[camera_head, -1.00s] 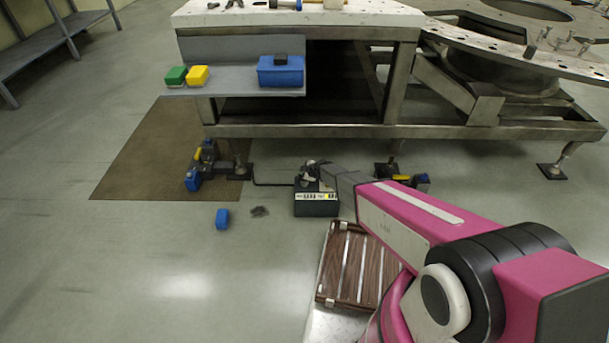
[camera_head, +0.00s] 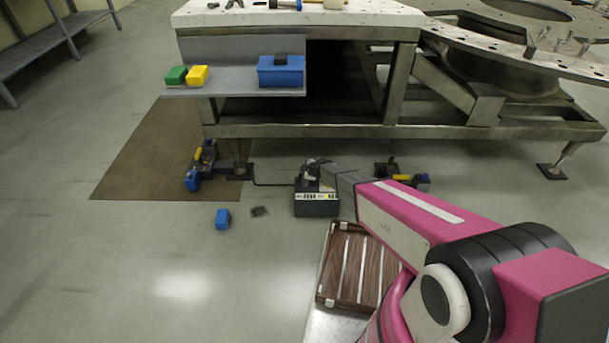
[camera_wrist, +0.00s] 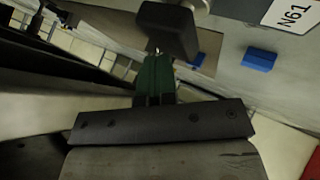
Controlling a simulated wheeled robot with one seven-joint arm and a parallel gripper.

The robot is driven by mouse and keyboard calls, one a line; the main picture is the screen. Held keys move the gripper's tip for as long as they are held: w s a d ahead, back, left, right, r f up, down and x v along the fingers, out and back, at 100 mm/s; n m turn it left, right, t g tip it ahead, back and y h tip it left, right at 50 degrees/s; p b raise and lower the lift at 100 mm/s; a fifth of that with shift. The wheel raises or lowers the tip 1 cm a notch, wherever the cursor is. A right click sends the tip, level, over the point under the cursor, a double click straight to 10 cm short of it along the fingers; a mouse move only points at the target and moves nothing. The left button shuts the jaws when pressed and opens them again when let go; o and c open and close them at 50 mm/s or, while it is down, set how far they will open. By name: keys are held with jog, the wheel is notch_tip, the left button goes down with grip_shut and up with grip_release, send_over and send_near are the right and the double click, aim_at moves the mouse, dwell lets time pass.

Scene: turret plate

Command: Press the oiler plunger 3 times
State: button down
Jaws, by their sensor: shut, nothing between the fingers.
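A black box-shaped unit (camera_head: 316,205) with pale and yellow labels stands on the floor below the bench; it appears to be the oiler. My gripper (camera_head: 311,172) is low over its top, at the end of my grey wrist. In the wrist view my narrow, dark green fingers (camera_wrist: 156,62) are together and empty. A black block-like knob (camera_wrist: 168,28) beside a silver cylinder shows right at their tips; it may be the plunger. I cannot tell whether the tips touch it or whether it is pressed down.
The steel bench (camera_head: 300,131) stands behind the unit. A blue block (camera_head: 223,218) and a small dark piece (camera_head: 260,211) lie on the floor. A slatted wooden tray (camera_head: 354,270) is near my arm. Colored boxes sit on the grey shelf (camera_head: 230,80). The left floor is clear.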

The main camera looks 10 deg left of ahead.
jog(key=shift+r, duration=1.1)
jog(key=shift+r, duration=0.1)
jog(key=shift+r, duration=2.4)
dwell(0.4)
notch_tip(320, 180, up, 4)
jog(key=shift+f, duration=0.25)
jog(key=shift+f, duration=0.1)
jog(key=shift+f, duration=4.3)
jog(key=shift+f, duration=0.15)
